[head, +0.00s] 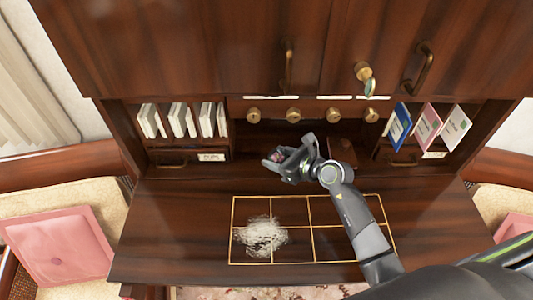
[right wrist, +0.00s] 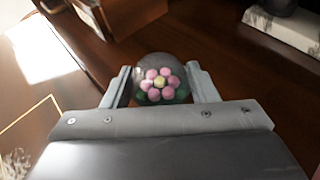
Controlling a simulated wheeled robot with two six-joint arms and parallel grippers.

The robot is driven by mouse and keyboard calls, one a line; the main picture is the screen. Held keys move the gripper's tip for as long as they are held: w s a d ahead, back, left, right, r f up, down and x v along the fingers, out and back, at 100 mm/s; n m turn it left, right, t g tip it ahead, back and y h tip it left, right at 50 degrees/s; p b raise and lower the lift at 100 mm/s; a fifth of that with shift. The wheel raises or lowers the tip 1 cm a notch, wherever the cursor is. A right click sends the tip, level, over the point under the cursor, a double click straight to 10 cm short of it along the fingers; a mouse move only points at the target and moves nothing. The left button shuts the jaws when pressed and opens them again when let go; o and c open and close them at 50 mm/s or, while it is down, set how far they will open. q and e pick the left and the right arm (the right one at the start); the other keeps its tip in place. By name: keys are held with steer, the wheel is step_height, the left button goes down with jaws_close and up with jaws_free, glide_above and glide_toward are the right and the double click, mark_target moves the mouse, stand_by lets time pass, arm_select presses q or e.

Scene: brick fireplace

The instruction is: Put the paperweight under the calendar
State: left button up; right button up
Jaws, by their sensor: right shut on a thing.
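The paperweight (right wrist: 160,68) is a clear glass dome with pink flowers around a yellow centre, in the middle of the right wrist view. My right gripper (right wrist: 160,88) is shut on it, one finger on each side. In the head view my right gripper (head: 277,160) is at the back of the desk, in front of the central recess, and the paperweight shows only as a small pinkish spot between the fingers. I cannot tell whether it touches the desk. I see nothing that is plainly a calendar. My left gripper is out of view.
A gold-lined grid (head: 313,227) marks the desk, with a whitish wispy patch (head: 262,236) on it. White books (head: 180,120) stand in the left cubby, coloured cards (head: 428,128) in the right. A brown box (head: 342,150) sits behind my right arm. The desk's left side is clear.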

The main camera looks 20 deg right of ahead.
mark_target(266, 154)
steer(key=shift+w+a, duration=0.15)
steer(key=shift+w, duration=0.05)
steer(key=shift+w+a+r, duration=0.1)
steer(key=shift+w, duration=0.05)
steer(key=w, duration=0.1)
steer(key=w+a+b, duration=0.1)
steer(key=w+a, duration=0.1)
steer(key=shift+f+b, duration=0.25)
steer(key=shift+b, duration=0.1)
steer(key=shift+f+b, duration=0.45)
steer(key=shift+f, duration=0.2)
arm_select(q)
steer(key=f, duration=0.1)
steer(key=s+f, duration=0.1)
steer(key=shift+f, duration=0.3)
arm_select(e)
steer(key=shift+s+d+r, duration=0.1)
steer(key=shift+r, duration=0.1)
steer(key=shift+f, duration=0.2)
steer(key=o, duration=1.2)
steer(key=shift+c, duration=0.2)
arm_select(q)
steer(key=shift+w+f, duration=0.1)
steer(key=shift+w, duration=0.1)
